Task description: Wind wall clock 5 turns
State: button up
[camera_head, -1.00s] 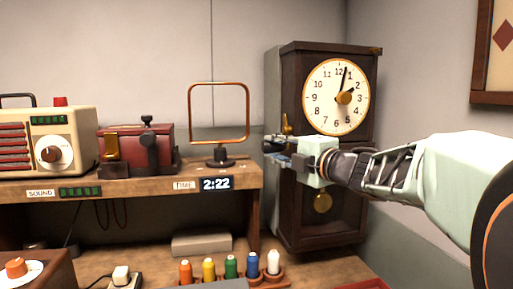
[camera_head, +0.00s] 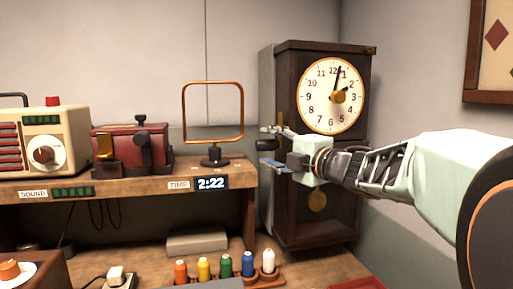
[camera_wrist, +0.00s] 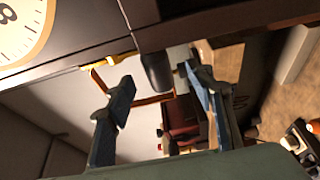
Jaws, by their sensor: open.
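The wall clock (camera_head: 288,150) is a dark wooden case with a cream dial (camera_head: 318,105), a brass centre and a brass pendulum (camera_head: 317,201) below. In the wrist view, my gripper (camera_wrist: 160,92) shows two parted blue-grey fingers. A brass piece (camera_wrist: 108,62), perhaps the winding key, lies beyond the left finger near the case edge. It looks apart from the fingers, but I cannot tell the depth. In the head view it is barely visible.
A workbench shelf (camera_head: 130,188) left of the clock carries a copper loop on a stand (camera_head: 213,112), a red device (camera_head: 133,147) and a cream radio (camera_head: 60,140). A display (camera_head: 211,183) reads 2:22. Several coloured spools stand below. The shelf end is close to my gripper.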

jog(key=v, duration=0.8)
jog(key=shift+s, duration=0.2)
jog(key=shift+r, duration=0.15)
